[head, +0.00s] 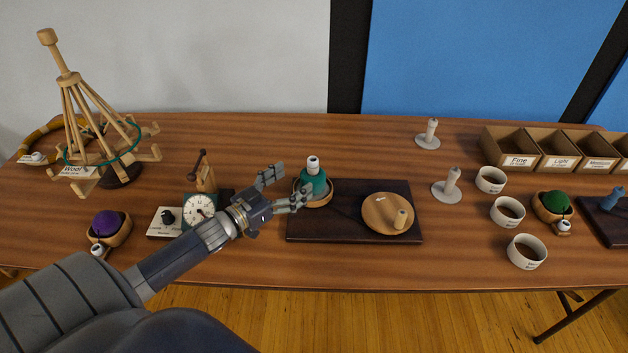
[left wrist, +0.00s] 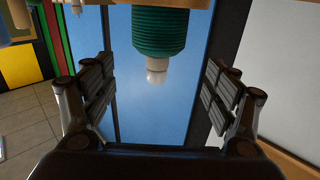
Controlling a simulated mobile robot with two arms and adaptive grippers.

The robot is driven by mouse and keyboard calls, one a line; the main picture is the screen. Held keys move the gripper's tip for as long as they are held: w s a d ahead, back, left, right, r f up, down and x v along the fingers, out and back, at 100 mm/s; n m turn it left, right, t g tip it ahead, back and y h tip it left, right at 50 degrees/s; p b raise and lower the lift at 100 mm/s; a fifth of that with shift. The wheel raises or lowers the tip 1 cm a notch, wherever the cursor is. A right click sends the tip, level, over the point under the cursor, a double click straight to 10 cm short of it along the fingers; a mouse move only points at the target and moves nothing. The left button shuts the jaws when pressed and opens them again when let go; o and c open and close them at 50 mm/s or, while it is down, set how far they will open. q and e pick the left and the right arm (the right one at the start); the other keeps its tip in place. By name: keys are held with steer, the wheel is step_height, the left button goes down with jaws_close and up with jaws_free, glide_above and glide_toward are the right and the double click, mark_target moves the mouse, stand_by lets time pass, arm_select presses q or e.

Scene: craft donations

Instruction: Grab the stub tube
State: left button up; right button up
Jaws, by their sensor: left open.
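A teal yarn cop (head: 313,184) stands upright in a small wooden bowl, with a pale tube (head: 312,164) showing out of its top. I take this tube to be the stub tube, though no label shows it. My left gripper (head: 295,181) is open just left of the cop, with its fingers pointing toward it. In the left wrist view the picture is upside down. The teal yarn (left wrist: 160,31) and the pale tube end (left wrist: 156,70) appear between the open fingers, beyond them, with a gap on both sides. My right gripper is not in view.
A dark board (head: 340,231) carries the cop's bowl and a round wooden disc (head: 380,214) with a small peg. A dial scale (head: 200,210) and purple yarn ball (head: 105,223) are left. Two posts on grey discs (head: 428,142), white cups (head: 508,211) and labelled boxes (head: 519,161) are right.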

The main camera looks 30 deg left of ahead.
mark_target(309, 174)
arm_select(q)
steer(key=shift+f+p+x, duration=0.15)
steer(key=shift+f+x, duration=0.05)
steer(key=shift+x, duration=1.65)
steer(key=shift+f+p+x, duration=0.15)
steer(key=shift+x, duration=1.75)
steer(key=shift+d, duration=0.15)
steer(key=c, duration=1.2)
